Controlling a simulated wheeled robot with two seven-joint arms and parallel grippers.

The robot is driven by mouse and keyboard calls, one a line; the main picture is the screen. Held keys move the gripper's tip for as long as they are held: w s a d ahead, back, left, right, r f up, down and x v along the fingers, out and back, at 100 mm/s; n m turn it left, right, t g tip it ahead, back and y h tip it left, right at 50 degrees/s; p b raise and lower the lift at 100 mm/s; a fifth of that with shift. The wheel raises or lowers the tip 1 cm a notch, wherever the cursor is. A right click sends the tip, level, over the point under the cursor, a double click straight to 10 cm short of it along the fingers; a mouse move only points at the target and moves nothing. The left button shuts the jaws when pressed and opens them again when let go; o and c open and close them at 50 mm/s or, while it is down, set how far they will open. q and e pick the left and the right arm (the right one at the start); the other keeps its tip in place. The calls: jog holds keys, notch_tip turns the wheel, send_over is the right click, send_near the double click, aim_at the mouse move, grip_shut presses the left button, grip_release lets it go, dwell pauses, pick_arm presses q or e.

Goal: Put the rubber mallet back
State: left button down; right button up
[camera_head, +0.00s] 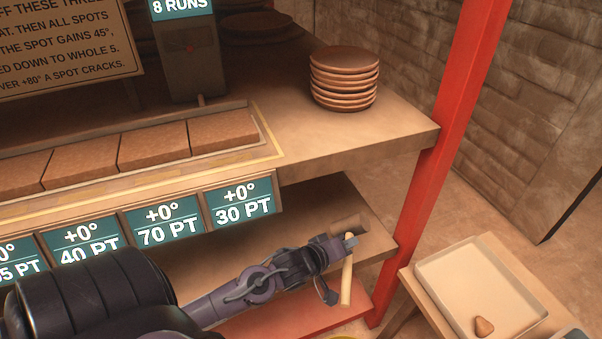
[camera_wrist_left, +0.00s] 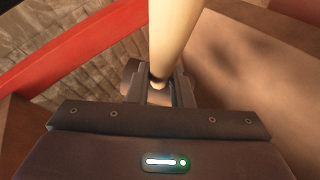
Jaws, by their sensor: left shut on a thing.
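My left gripper (camera_head: 340,267) is at the front right corner of the lower shelf (camera_head: 300,222). It is shut on the pale wooden handle of the rubber mallet (camera_head: 346,283). In the left wrist view, the handle (camera_wrist_left: 176,40) runs from the top edge down between the fingers (camera_wrist_left: 158,88). A brown block-like shape (camera_head: 349,226) shows just behind the gripper at the shelf's edge; I cannot tell whether it is the mallet's head or a holder. No mallet head shows clearly in either view. My right gripper is not in view.
A red post (camera_head: 448,130) stands right of the shelves, with a red lower ledge (camera_head: 290,318) below. Brown plates (camera_head: 344,78) are stacked on the upper shelf. A pale tray (camera_head: 470,285) with a small brown piece (camera_head: 484,326) rests on a side table at right.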

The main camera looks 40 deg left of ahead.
pick_arm(q)
jog(key=w+a+m+g+y+b, duration=0.1)
jog(key=w+a+g+y, duration=0.15)
jog(key=a, duration=0.75)
jog(key=w+a+m+g+y+b, duration=0.15)
jog(key=a+y, duration=0.25)
jog(key=a, duration=0.7)
jog(key=shift+n+g+h, duration=0.25)
jog(key=shift+n+g, duration=0.1)
jog(key=shift+g, duration=0.05)
jog(key=f, duration=0.2)
jog(key=f+b, duration=0.1)
jog(key=f, duration=0.3)
jog(key=shift+w, duration=0.4)
jog(key=shift+d+f+b, duration=0.1)
jog(key=shift+f+b, duration=0.55)
jog(key=shift+f, duration=1.5)
jog(key=c, duration=1.3)
grip_release()
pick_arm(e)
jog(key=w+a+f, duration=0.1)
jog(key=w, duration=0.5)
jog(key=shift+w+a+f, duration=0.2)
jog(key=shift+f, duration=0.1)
pick_arm(q)
jog(key=shift+s, duration=0.1)
